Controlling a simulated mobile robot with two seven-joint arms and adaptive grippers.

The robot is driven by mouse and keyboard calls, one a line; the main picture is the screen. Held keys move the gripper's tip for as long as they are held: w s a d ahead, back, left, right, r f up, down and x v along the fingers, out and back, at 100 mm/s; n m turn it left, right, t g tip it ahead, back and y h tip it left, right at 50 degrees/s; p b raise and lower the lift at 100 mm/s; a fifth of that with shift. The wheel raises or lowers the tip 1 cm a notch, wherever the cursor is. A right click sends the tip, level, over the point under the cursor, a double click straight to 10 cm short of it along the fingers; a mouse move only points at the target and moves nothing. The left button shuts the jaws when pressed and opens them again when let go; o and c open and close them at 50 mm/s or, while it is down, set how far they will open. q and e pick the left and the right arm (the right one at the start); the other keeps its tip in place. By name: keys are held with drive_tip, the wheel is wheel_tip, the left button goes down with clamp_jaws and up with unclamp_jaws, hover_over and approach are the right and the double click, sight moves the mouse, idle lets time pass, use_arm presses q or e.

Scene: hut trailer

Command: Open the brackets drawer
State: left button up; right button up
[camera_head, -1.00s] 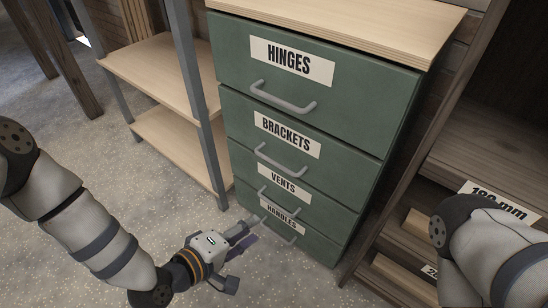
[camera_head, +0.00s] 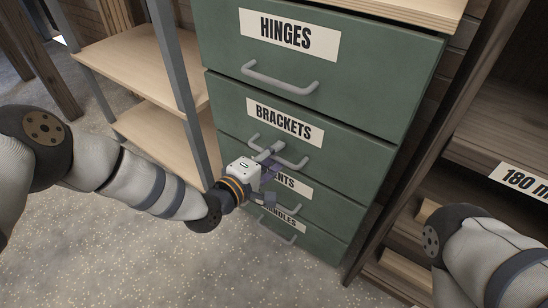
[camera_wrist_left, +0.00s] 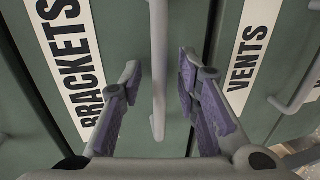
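The green brackets drawer (camera_head: 355,150) is the second from the top of the cabinet and sits shut, flush with its neighbours. Its grey bar handle (camera_head: 292,162) is partly covered by my left gripper (camera_head: 274,172) in the head view. In the left wrist view, the handle (camera_wrist_left: 158,85) runs between the two purple-padded fingers of my left gripper (camera_wrist_left: 159,78). The fingers are open, with a gap on each side of the bar. The BRACKETS label (camera_wrist_left: 73,60) lies left of the fingers there. My right gripper is out of view; only its arm shows at lower right.
The hinges drawer (camera_head: 385,65) above and the vents drawer (camera_head: 318,198) and handles drawer (camera_head: 325,243) below are shut. A wooden shelf rack (camera_head: 140,75) stands left, and a dark shelf unit (camera_head: 500,140) right. The floor in front is clear.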

use_arm(q)
clamp_jaws()
drive_tip(key=f+p+v, duration=0.2)
drive_tip(key=p+v, duration=0.1)
drive_tip(key=v, duration=0.8)
drive_tip(key=f+p+v, duration=0.2)
drive_tip(key=p+v, duration=0.2)
drive_tip(key=v, duration=0.7)
drive_tip(key=shift+s+a+f, duration=0.25)
drive_tip(key=shift+s+a, duration=0.1)
drive_tip(key=shift+s, duration=0.15)
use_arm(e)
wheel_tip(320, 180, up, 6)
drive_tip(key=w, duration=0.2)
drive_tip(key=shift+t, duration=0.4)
